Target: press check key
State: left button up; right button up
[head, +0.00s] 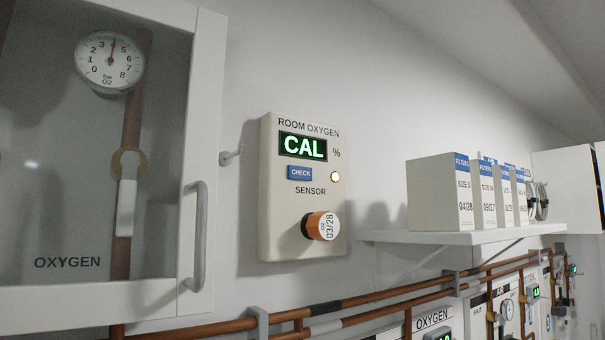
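The blue CHECK key (300,172) sits on the front of the cream room oxygen monitor (283,225), which is fixed to the wall. Above the key, the display (303,146) reads "CAL" in green, with a % sign beside it. A small lit lamp (335,176) is to the right of the key. Below, an orange sensor (321,226) with a white label "O2 03/28" sticks out of the housing. Neither of my grippers is in the head view, and nothing covers the key.
A glass-fronted oxygen cabinet (160,297) with a protruding handle (197,235) and a gauge (109,62) is on the left. A wall shelf (455,238) with several filter boxes (432,195) is on the right. Copper pipes (370,299) run below. The space before the monitor looks clear.

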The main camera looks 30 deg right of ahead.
grip_shut()
dwell(1.4)
